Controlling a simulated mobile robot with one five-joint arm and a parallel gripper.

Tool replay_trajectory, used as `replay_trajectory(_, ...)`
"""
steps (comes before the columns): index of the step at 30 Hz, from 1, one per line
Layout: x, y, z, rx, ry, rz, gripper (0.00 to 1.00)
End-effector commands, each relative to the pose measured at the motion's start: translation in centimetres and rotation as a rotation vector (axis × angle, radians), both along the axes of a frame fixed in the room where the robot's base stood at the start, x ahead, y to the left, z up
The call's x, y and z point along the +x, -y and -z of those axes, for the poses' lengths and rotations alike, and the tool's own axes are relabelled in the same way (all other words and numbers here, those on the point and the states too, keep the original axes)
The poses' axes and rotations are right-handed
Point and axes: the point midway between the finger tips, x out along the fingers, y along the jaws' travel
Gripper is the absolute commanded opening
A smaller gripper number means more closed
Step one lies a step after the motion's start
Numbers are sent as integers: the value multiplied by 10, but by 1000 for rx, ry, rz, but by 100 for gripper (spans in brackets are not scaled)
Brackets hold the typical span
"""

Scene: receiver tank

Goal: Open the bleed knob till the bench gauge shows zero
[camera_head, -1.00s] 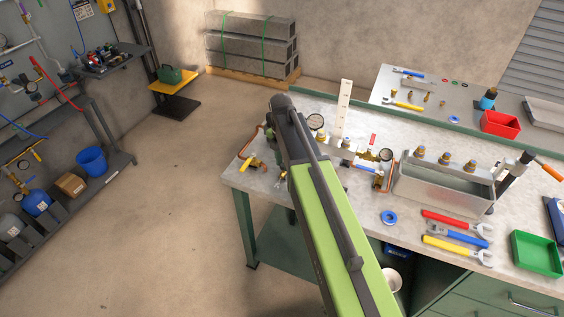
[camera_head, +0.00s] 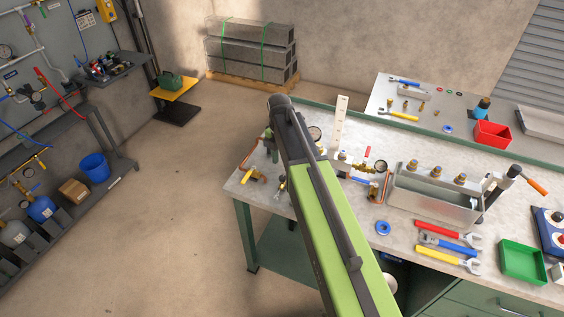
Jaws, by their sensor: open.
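A yellow-handled brass valve (camera_head: 253,175) lies at the bench's left end, and a blue lever (camera_head: 355,179) is on the pipework. I cannot make out which part is the bleed knob. My green and dark arm crosses the middle of the view over the bench and hides part of the fittings. My gripper cannot be made out; the arm covers that area.
Wrenches (camera_head: 447,245), a blue tape roll (camera_head: 383,228) and a green tray (camera_head: 522,262) lie in front. Open floor (camera_head: 160,240) lies left of the bench. Gas bottles and a blue bucket (camera_head: 94,167) are further left.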

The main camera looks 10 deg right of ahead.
Motion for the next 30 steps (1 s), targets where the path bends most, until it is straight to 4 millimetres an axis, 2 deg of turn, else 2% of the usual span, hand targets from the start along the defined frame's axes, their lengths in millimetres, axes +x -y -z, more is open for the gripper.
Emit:
replay_trajectory(1, 1, 0, -24, 0, 0, 0, 48)
replay_trajectory(12, 4, -2, -100, 0, 1, 0, 48)
replay_trajectory(16, 5, -2, -109, 0, 1, 0, 48)
replay_trajectory(30, 5, -2, -107, 0, 1, 0, 48)
